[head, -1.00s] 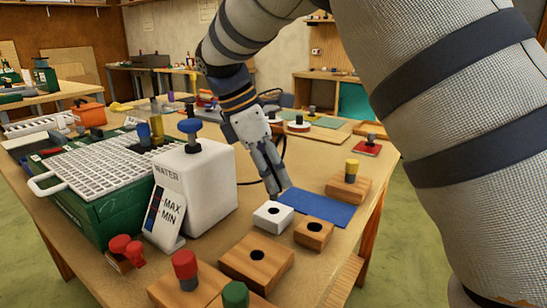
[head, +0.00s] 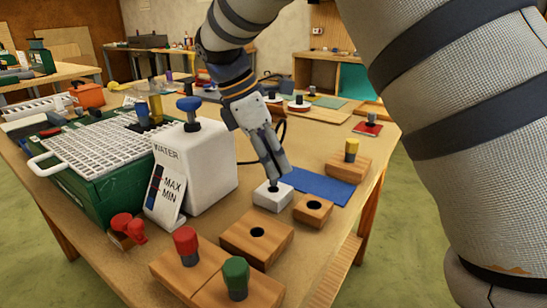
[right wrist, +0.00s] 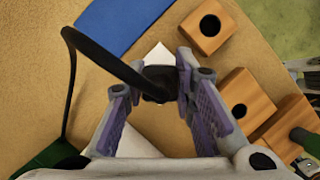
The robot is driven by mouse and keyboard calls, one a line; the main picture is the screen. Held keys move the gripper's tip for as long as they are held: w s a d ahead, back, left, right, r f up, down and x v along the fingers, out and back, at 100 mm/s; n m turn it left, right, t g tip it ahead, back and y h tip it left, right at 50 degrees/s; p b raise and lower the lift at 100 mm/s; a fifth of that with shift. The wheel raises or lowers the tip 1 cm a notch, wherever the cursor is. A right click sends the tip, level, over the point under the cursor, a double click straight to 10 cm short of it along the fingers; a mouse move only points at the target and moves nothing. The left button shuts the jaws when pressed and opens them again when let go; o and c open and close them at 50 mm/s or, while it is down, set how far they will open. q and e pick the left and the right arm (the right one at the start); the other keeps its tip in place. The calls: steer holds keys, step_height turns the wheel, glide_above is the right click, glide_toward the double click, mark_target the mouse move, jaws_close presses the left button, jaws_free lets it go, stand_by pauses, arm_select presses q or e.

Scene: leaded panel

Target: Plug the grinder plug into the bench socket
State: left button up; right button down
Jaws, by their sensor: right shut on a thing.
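The bench socket is a small white block (head: 272,198) on the table. Its corner also shows in the right wrist view (right wrist: 158,54). My right gripper (head: 275,174) points down right over it, shut on the black grinder plug (right wrist: 158,83). The plug's dark lower end meets the socket's top at its hole; I cannot tell how far in it sits. The black cord (right wrist: 98,44) loops from the plug to the left in the right wrist view. My left gripper is not in view.
Wooden blocks with holes stand close by, one (head: 313,210) right beside the socket and a larger one (head: 256,240) in front. A white water tank (head: 208,165) stands to the left. A flat blue mat (head: 318,186) lies behind.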

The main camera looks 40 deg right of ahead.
steer(key=shift+f, duration=1.3)
stand_by(0.4)
steer(key=shift+f, duration=0.25)
steer(key=c, duration=1.2)
jaws_free()
steer(key=shift+c, duration=0.2)
steer(key=v, duration=1.2)
